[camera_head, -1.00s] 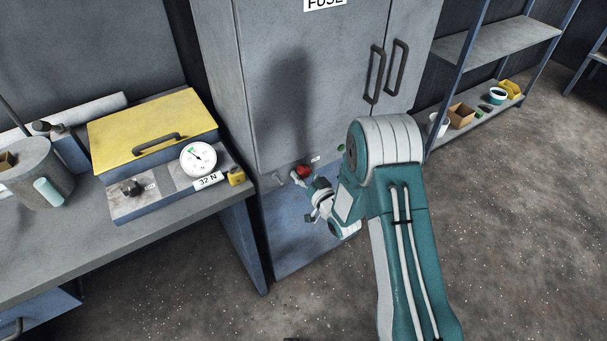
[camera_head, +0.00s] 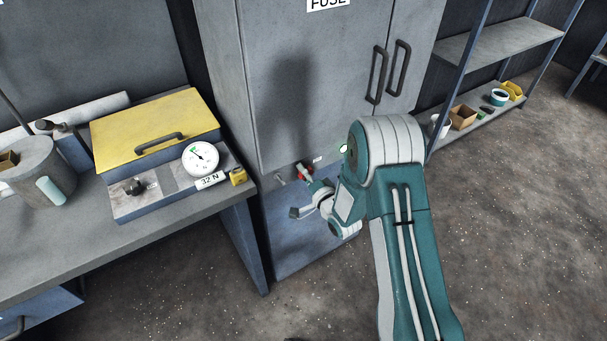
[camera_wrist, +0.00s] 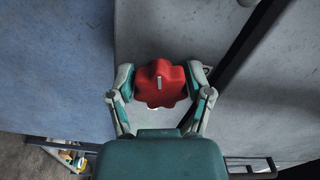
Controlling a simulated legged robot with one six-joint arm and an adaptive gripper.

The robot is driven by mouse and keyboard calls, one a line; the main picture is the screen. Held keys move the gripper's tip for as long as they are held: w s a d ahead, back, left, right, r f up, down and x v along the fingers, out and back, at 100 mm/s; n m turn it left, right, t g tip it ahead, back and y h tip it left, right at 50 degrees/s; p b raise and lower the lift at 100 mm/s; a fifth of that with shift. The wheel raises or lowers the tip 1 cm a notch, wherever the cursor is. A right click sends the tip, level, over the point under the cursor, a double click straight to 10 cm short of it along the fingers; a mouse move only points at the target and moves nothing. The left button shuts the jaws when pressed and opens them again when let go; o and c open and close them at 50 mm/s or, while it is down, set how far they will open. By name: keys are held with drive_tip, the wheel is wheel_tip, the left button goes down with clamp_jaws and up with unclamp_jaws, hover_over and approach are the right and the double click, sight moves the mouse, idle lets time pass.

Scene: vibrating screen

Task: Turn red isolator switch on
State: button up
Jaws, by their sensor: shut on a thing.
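The red isolator switch (camera_wrist: 160,84) is a lobed red knob with a short pale mark, centred in the wrist view. It is on the lower front of the grey fuse cabinet (camera_head: 310,110). The pale mark runs along the picture's vertical. A green light (camera_head: 343,149) shows on the cabinet at the edge of my arm.
A workbench (camera_head: 205,225) at left holds a yellow-lidded box (camera_head: 155,125) and a round gauge (camera_head: 200,158). Shelving (camera_head: 500,42) stands at right. Two dark handles (camera_head: 388,75) stick out from the cabinet doors. The floor at right is clear.

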drive_tip(key=shift+w+d+m, duration=0.15)
drive_tip(key=shift+d+m, duration=0.05)
drive_tip(key=shift+m, duration=1.4)
drive_tip(key=o, duration=1.1)
drive_tip(key=shift+d, duration=0.1)
drive_tip(key=shift+o, duration=0.2)
drive_tip(key=shift+s, duration=0.3)
drive_tip(key=v, duration=1.1)
drive_tip(key=shift+d, duration=0.2)
